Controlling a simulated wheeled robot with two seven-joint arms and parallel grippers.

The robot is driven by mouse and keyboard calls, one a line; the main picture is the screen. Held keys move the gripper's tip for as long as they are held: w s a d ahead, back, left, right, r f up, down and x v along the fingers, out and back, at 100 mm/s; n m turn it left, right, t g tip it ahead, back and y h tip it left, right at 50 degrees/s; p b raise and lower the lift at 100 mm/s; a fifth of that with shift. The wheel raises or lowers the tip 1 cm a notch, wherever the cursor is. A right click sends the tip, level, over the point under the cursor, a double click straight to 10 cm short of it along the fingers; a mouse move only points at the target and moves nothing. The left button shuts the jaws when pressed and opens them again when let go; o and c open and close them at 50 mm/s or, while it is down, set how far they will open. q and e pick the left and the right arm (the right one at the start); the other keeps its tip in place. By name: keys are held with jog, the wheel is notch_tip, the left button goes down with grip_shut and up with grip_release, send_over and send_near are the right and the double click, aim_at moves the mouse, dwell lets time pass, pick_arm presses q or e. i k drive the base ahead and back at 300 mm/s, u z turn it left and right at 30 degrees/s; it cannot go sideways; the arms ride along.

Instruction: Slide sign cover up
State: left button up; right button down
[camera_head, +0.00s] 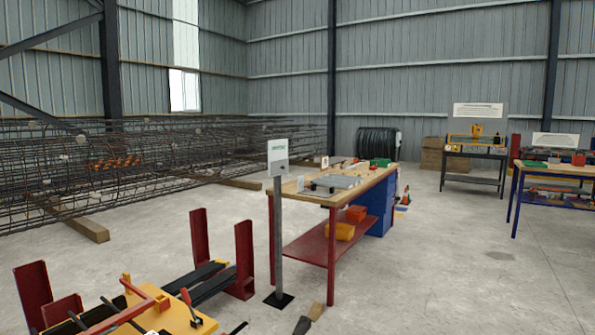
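A small sign (278,157) stands upright on a grey post (278,238) with a dark square base, in front of the workbench's left end. Its upper part is white with a line of green lettering too small to read. Its lower part is a plain light grey panel (279,168), which may be the sliding cover; I cannot tell for certain at this size. Neither of my grippers shows in the head view, and nothing is seen touching the sign.
A wooden-topped workbench (376,183) with red legs stands right behind the sign. Red brackets (244,258) and a yellow-topped stand (170,315) fill the lower left. A long rebar cage (60,170) lies at left. Open concrete floor (450,270) spreads at right.

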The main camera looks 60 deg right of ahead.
aim_at(278, 166)
jog(key=z, duration=2)
